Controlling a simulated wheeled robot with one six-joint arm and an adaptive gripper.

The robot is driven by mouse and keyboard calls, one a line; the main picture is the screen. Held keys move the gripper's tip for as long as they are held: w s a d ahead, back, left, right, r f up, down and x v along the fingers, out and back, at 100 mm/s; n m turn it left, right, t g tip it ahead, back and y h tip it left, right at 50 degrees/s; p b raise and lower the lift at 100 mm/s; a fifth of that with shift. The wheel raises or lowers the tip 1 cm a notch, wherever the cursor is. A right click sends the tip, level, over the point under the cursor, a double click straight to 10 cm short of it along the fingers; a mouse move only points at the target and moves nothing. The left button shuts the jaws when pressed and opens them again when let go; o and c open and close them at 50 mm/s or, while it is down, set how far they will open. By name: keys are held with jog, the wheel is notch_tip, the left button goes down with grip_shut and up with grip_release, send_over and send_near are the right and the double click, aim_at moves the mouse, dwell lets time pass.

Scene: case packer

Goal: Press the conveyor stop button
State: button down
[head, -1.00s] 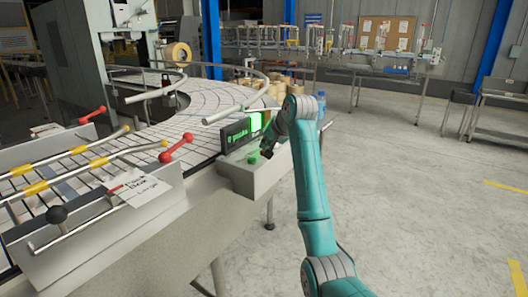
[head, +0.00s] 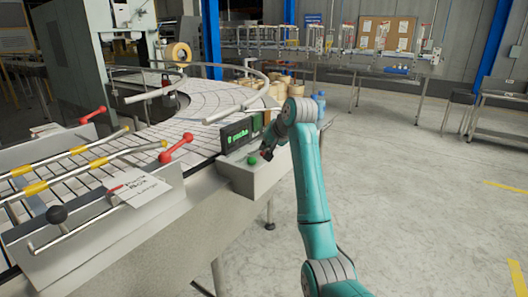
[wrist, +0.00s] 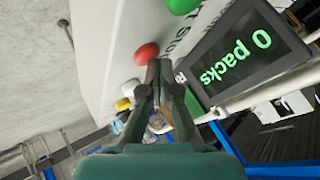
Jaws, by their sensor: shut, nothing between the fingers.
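The control box (head: 240,181) is a pale grey block at the conveyor's near corner. A green button (head: 251,160) stands on its top. In the wrist view, a red button (wrist: 147,53) lies just beside my fingertips, with the green button (wrist: 183,5) farther up at the top edge. Printed lettering near them is only partly readable. My gripper (wrist: 158,68) is shut and empty, its tips close to the red button; I cannot tell whether they touch. In the head view my gripper (head: 266,153) is over the box, right of the green button; the red button is not clearly visible there.
A dark display (head: 241,134) reading "0 packs" in the wrist view stands behind the buttons. A yellow button (wrist: 123,104) and a pale one lie past the red one. The conveyor (head: 185,122) and guide rails spread left. Open floor (head: 420,200) lies right.

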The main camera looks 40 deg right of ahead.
jog(key=shift+r, duration=0.9)
jog(key=shift+r, duration=2.5)
jog(key=shift+s, duration=0.1)
